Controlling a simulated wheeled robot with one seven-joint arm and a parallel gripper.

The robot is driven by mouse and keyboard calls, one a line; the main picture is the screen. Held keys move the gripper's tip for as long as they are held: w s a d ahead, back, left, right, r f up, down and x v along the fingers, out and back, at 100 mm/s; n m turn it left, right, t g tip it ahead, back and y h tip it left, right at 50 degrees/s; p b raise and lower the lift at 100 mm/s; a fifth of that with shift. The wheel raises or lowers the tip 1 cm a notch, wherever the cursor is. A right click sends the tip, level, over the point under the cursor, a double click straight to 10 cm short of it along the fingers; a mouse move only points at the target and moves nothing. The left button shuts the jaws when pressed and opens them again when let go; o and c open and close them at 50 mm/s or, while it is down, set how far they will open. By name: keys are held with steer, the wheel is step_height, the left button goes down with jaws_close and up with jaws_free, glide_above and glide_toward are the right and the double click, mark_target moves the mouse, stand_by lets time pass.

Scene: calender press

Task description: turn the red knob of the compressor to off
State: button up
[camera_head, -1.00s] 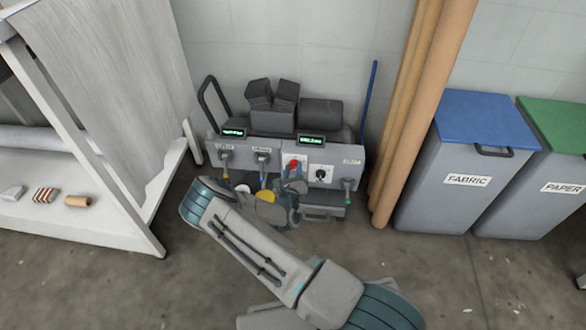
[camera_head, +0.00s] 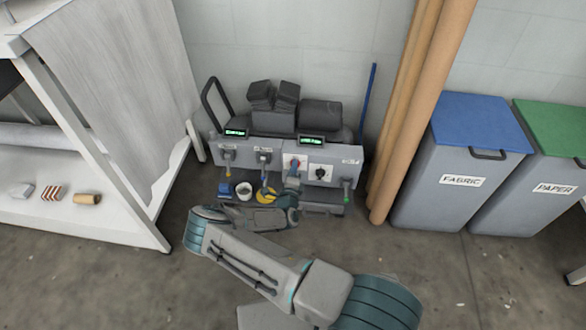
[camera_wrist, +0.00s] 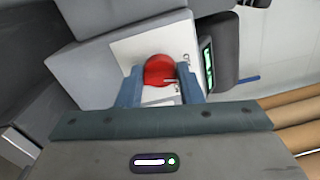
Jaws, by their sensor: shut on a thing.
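The compressor (camera_head: 325,153) stands on the floor against the wall, with a grey front panel, hoses and two green displays. Its red knob (camera_wrist: 159,70) sits on a white plate (camera_wrist: 128,48) in the wrist view. My gripper (camera_wrist: 161,86) is at the knob, with one blue finger on each side, shut on it. In the head view my gripper (camera_head: 294,171) is in front of the panel and covers part of the knob (camera_head: 295,161). The knob's pointer direction is hard to tell. A black knob (camera_head: 320,171) is just to the right.
Tall brown rolls (camera_head: 412,120) lean right of the compressor, beside the fabric bin (camera_head: 455,190) and paper bin (camera_head: 545,195). A white table (camera_head: 120,212) stands at left. Small containers (camera_head: 244,190) sit below the panel. The floor in front is open.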

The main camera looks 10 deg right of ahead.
steer(key=shift+f+n, duration=0.1)
steer(key=shift+n, duration=0.9)
steer(key=o, duration=1)
steer(key=p+v, duration=0.4)
steer(key=v, duration=1)
steer(key=shift+w, duration=0.1)
